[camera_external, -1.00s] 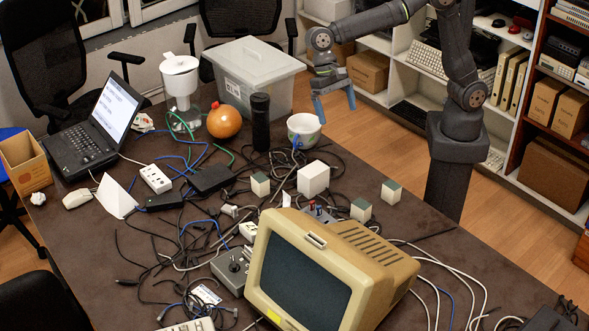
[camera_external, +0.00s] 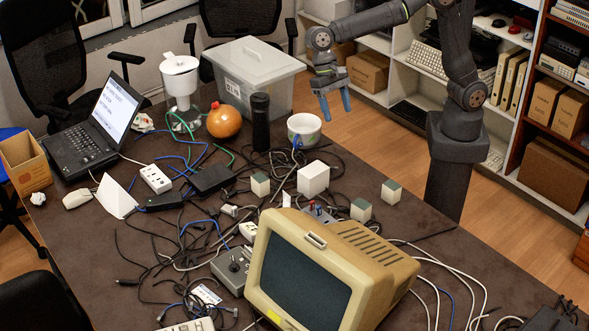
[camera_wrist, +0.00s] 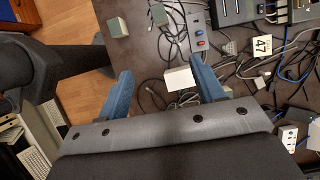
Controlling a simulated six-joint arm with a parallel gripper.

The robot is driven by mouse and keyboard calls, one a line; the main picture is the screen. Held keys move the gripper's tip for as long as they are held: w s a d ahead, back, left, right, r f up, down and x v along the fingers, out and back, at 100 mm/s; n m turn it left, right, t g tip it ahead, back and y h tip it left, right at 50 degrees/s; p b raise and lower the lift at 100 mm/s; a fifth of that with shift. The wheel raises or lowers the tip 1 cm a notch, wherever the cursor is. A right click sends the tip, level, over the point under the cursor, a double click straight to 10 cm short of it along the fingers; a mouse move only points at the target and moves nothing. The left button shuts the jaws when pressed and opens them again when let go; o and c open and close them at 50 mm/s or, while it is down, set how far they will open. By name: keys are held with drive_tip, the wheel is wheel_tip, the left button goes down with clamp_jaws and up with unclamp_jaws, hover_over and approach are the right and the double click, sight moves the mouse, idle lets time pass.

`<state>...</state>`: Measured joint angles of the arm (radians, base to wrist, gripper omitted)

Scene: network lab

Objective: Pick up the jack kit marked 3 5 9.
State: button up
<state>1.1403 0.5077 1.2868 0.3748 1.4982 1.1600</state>
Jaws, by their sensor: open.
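No marking reading 3 5 9 is legible in either view, so I cannot tell which item is the jack kit. Small pale boxes with green tops stand on the table: one at the right (camera_external: 391,192), one nearer the monitor (camera_external: 361,210), one farther left (camera_external: 260,184). Two green-topped boxes show in the wrist view, one at the upper left (camera_wrist: 117,27) and one beside it (camera_wrist: 159,14). A larger plain white box (camera_external: 313,178) stands among them. My gripper (camera_external: 337,116) is open and empty, high near the table's far edge; its blue fingers also show in the wrist view (camera_wrist: 166,73).
A white bowl (camera_external: 304,130), black cylinder (camera_external: 261,122) and lidded grey bin (camera_external: 252,78) stand near the far edge. A beige monitor (camera_external: 330,270) fills the front. Tangled cables cover the middle.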

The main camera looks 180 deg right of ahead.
drive_tip(key=n+g+h, duration=0.1)
drive_tip(key=g+h, duration=0.5)
drive_tip(key=h, duration=0.1)
approach(362, 204)
drive_tip(key=x, duration=0.7)
drive_tip(key=shift+d+f, duration=0.15)
drive_tip(key=shift+d, duration=0.1)
drive_tip(key=x, duration=0.5)
drive_tip(key=shift+a+f, duration=0.2)
drive_tip(key=shift+a, duration=0.05)
drive_tip(key=shift+c, duration=0.4)
drive_tip(key=c, duration=1)
